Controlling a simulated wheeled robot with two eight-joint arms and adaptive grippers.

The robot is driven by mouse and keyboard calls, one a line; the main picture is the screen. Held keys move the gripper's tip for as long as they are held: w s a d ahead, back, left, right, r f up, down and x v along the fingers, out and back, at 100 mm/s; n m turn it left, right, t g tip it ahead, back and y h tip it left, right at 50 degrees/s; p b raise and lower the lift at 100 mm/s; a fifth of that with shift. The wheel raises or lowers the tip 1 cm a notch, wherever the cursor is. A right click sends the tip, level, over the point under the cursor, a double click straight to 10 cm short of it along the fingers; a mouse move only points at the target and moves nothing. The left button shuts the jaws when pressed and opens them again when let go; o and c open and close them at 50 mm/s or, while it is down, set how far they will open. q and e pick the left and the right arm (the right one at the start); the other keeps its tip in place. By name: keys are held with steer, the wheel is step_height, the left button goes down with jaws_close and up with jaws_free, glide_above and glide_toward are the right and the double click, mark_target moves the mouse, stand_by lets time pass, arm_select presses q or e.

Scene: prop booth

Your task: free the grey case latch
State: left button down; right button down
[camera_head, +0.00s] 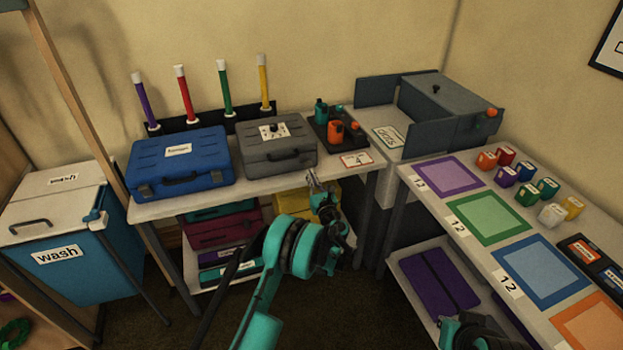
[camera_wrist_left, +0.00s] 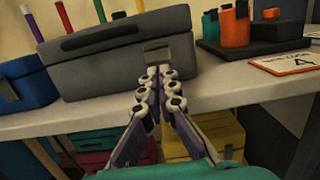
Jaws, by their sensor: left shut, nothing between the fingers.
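The grey case (camera_head: 262,153) stands closed on the back table, with a dark handle and a dial label on its lid. Its front fills the upper middle of the left wrist view (camera_wrist_left: 105,72). A small grey latch plate (camera_wrist_left: 156,51) sits on that front, right of the handle; I cannot tell whether it is fastened. My left gripper (camera_wrist_left: 159,72) is shut and empty, its tips just below the latch and close to the case; contact cannot be told. In the head view my left gripper (camera_head: 312,182) is at the table's front edge, by the case's right corner.
A blue case (camera_head: 180,178) stands left of the grey one. A dark tray with orange and teal items (camera_head: 335,131) and a numbered card (camera_head: 357,160) lie to its right. Coloured boxes (camera_head: 222,231) fill the shelf below. A side table holds coloured mats (camera_head: 486,217).

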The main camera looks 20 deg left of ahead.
arm_select(q)
steer(key=shift+r+g+h+p, duration=0.3)
steer(key=shift+g+p, duration=0.2)
steer(key=shift+p, duration=0.2)
steer(key=shift+r, duration=0.1)
